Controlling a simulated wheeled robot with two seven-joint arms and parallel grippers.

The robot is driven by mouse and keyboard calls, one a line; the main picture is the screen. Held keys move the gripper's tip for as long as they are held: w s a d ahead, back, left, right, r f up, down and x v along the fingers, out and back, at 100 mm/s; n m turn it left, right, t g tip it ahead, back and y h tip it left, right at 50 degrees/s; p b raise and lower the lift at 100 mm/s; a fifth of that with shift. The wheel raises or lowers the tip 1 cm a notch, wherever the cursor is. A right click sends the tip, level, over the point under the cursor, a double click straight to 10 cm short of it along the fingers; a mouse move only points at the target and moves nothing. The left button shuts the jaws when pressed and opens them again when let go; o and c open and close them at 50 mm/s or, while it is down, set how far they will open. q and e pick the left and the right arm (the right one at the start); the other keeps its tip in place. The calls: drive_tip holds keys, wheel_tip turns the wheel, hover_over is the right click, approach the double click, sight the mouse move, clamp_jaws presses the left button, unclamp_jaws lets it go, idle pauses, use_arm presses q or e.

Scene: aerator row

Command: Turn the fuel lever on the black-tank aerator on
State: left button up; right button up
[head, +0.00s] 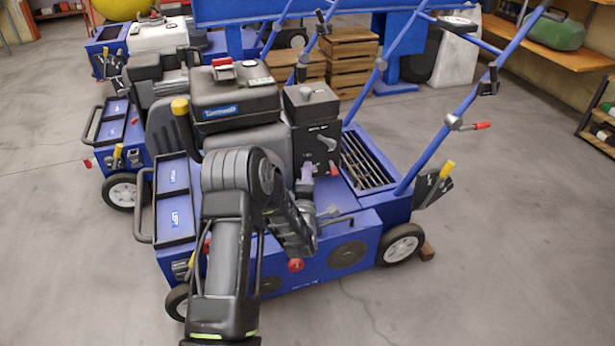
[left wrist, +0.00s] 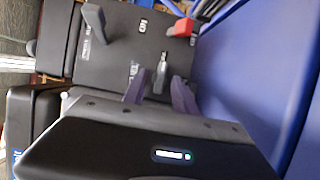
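The black-tank aerator (head: 270,205) stands in front, blue-framed, with a black tank (head: 232,95) on top. Its black control panel (head: 316,142) faces right and also shows in the left wrist view (left wrist: 118,55). On it are a larger grey lever (left wrist: 95,24), a red-tipped lever (left wrist: 181,27) and a small grey lever (left wrist: 161,73). The labels are too small to read. My left gripper (head: 308,178) is at the panel's lower part. In the left wrist view its two fingers (left wrist: 158,92) are apart, with the small grey lever between them; contact is unclear. My right gripper is not in view.
A second blue aerator with a white tank (head: 158,38) stands behind at the left. Wooden crates (head: 352,55) and a shelf (head: 560,45) are at the back. The blue handlebar (head: 440,110) rises right of the panel. The floor at right is clear.

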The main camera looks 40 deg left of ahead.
use_arm(q)
clamp_jaws()
idle(0.3)
drive_tip(key=shift+m, duration=0.3)
drive_tip(key=m+p, duration=0.1)
drive_tip(key=m+g+p, duration=0.1)
drive_tip(key=shift+d+r+m+h, duration=0.1)
drive_tip(key=shift+r+m+h, duration=0.2)
drive_tip(key=shift+m, duration=0.1)
drive_tip(key=shift+w+d+r+m+g+y+p, duration=0.1)
drive_tip(key=shift+m+g+y+p, duration=0.2)
drive_tip(key=shift+m+g+p, duration=1.15)
drive_tip(key=shift+w+d+f+m+g+y+p, duration=0.25)
drive_tip(key=shift+m+g+p, duration=0.45)
drive_tip(key=shift+m+p, duration=1.4)
drive_tip(key=shift+a+r+m+g+y+p, duration=0.1)
drive_tip(key=shift+r+m+g+y+p, duration=0.2)
drive_tip(key=shift+m+g+p, duration=1.1)
drive_tip(key=shift+m+t+p, duration=0.25)
drive_tip(key=shift+p, duration=0.3)
